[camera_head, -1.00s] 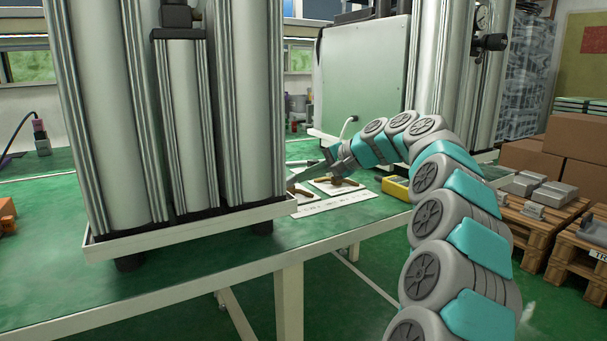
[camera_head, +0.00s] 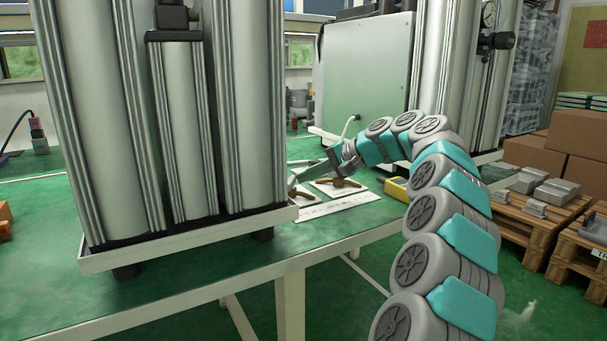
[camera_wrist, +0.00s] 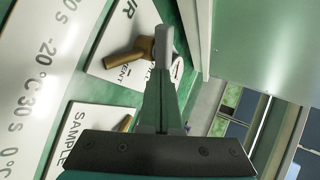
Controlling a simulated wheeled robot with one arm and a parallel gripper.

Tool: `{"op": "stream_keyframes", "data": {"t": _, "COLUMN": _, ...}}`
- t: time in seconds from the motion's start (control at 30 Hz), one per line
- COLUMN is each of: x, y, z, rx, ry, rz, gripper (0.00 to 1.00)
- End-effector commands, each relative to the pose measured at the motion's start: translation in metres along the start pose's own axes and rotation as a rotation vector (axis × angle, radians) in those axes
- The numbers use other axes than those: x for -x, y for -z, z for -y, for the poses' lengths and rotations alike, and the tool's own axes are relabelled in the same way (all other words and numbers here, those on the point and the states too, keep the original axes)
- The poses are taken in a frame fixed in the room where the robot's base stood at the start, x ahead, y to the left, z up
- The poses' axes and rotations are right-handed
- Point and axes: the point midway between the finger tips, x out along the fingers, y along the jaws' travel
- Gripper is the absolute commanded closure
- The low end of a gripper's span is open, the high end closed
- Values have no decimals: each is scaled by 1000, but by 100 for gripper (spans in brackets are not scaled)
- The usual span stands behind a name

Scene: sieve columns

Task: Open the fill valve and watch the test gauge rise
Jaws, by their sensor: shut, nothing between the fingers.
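My gripper (camera_head: 310,172) is shut and empty, reaching low over the green table behind the front columns. In the wrist view its closed fingers (camera_wrist: 164,45) stand in front of a brass lever-like piece (camera_wrist: 137,57) on a white card; I cannot tell whether they touch. In the head view two brass pieces (camera_head: 340,183) (camera_head: 300,194) lie on white cards near my gripper. I cannot tell whether either is the fill valve. A round gauge (camera_head: 489,14) sits high on the rear right column, above a black knob (camera_head: 497,41). Its reading is too small to tell.
Tall metal columns (camera_head: 180,130) stand in a white tray (camera_head: 190,241) at the front left, hiding part of the table. A white printed strip (camera_head: 337,206) and a yellow device (camera_head: 395,188) lie beside the cards. Pallets (camera_head: 535,222) with metal blocks stand at right.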

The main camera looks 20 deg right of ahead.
Motion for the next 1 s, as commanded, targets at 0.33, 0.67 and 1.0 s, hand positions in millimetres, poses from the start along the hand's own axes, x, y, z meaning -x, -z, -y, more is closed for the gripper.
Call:
{"op": "stream_keyframes", "data": {"t": 0.33, "x": 7, "y": 3, "z": -2, "rx": -8, "ry": -3, "rz": -7, "gripper": 100}}
{"op": "stream_keyframes", "data": {"t": 0.67, "x": -1, "y": 11, "z": 3, "rx": -7, "ry": -1, "rz": -12, "gripper": 100}}
{"op": "stream_keyframes", "data": {"t": 1.0, "x": -8, "y": 13, "z": 5, "rx": -7, "ry": 0, "rz": -12, "gripper": 100}}
